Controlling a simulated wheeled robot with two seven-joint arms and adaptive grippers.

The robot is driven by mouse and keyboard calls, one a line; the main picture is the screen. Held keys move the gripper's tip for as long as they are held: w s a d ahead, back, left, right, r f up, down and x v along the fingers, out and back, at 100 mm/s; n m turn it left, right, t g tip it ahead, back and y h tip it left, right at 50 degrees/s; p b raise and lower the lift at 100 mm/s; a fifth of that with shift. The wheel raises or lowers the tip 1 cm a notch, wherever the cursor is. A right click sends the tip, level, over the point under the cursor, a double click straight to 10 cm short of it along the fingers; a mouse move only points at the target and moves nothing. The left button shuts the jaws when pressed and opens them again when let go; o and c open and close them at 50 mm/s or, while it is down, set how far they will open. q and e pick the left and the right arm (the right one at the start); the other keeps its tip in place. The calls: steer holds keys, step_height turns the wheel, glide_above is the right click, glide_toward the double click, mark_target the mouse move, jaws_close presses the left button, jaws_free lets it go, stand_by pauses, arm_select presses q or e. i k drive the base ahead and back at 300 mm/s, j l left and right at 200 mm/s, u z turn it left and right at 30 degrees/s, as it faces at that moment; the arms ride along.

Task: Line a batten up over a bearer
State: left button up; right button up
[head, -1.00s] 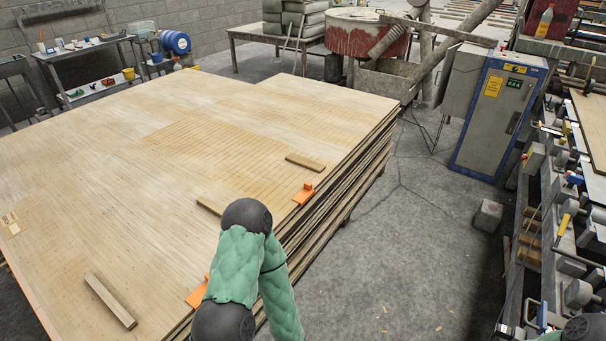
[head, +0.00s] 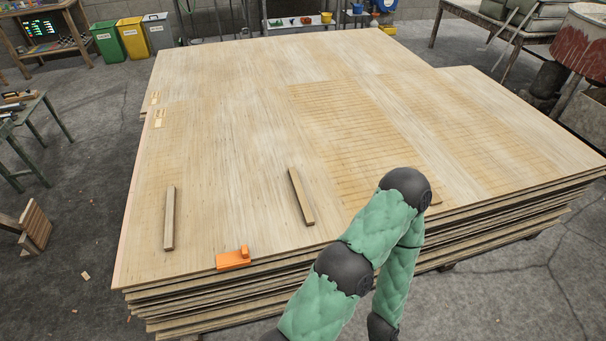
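A short wooden batten (head: 170,218) lies on the top sheet of the veneer stack (head: 220,150), towards its near left corner. A second batten (head: 301,196) lies slightly slanted to its right. A bit of wood (head: 434,199) shows beside my arm's upper joint, mostly hidden. An orange block (head: 233,260) with a raised end sits on the near edge between the two battens. Dark bearer ends (head: 446,267) show under the stack at the right. One green-sleeved arm of mine rises in front of the near edge; neither gripper shows.
Small tan labels (head: 159,118) lie at the stack's left edge. A green-legged table (head: 30,130) and a wooden crate-like piece (head: 36,226) stand at left. Coloured bins (head: 133,38) stand behind. Grey floor is open left and right of the stack.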

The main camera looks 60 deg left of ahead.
mark_target(307, 213)
steer(key=i+u, duration=0.3)
steer(key=u, duration=0.15)
steer(key=i+l+u, duration=0.2)
steer(key=u, duration=0.3)
steer(key=i+l+u, duration=0.3)
steer(key=u, duration=0.15)
steer(key=i+l+u, duration=0.25)
steer(key=u, duration=0.2)
steer(key=l, duration=0.1)
